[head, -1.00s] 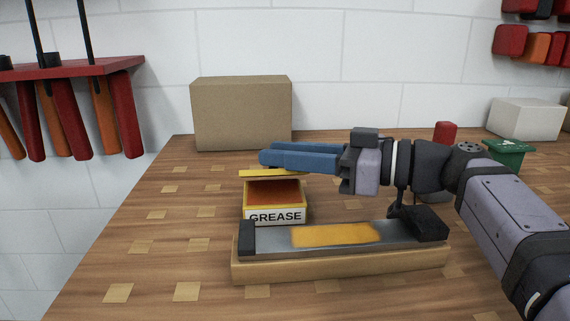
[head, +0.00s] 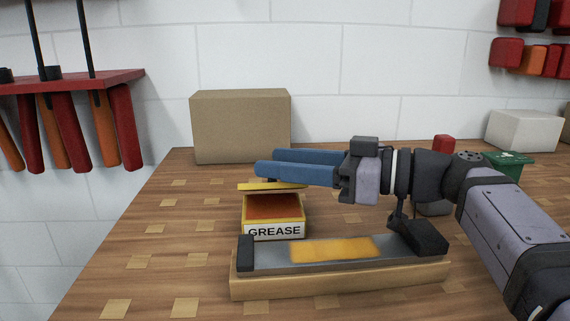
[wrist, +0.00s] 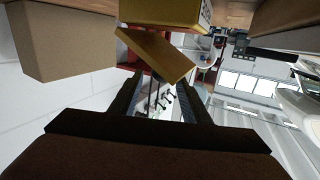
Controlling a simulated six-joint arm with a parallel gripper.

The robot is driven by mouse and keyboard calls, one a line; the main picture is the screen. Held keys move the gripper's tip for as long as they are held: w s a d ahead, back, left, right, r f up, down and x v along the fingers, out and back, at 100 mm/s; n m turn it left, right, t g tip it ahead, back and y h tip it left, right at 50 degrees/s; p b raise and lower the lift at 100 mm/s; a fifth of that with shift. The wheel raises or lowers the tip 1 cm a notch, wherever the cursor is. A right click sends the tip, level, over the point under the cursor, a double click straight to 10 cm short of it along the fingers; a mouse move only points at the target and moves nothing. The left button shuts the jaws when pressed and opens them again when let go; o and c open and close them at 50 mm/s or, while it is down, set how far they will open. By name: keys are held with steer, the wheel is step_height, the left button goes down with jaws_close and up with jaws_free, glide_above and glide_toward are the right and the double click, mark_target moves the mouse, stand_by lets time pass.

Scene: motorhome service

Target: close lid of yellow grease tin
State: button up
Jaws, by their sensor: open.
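The yellow grease tin (head: 274,230) stands on the wooden bench with its white GREASE label facing me, and its orange-brown inside shows. Its yellow lid (head: 262,187) is raised above the tin, slightly tilted, with a gap at the front; the hinge is not clear. My gripper (head: 266,162) has blue fingers, apart and empty, just above the lid and pointing left. Whether the lower finger touches the lid I cannot tell. In the wrist view the lid (wrist: 155,55) lies slanted ahead of the fingers, with the tin (wrist: 165,12) beyond it.
A long block with a grey plate and orange patch (head: 330,250) lies close in front of the tin. A cardboard box (head: 240,127) stands behind. A green bin (head: 508,165) and a white box (head: 524,131) are at the right. The bench left of the tin is clear.

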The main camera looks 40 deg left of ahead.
step_height(320, 180, up, 9)
steer(key=p, duration=0.4)
steer(key=shift+r, duration=0.2)
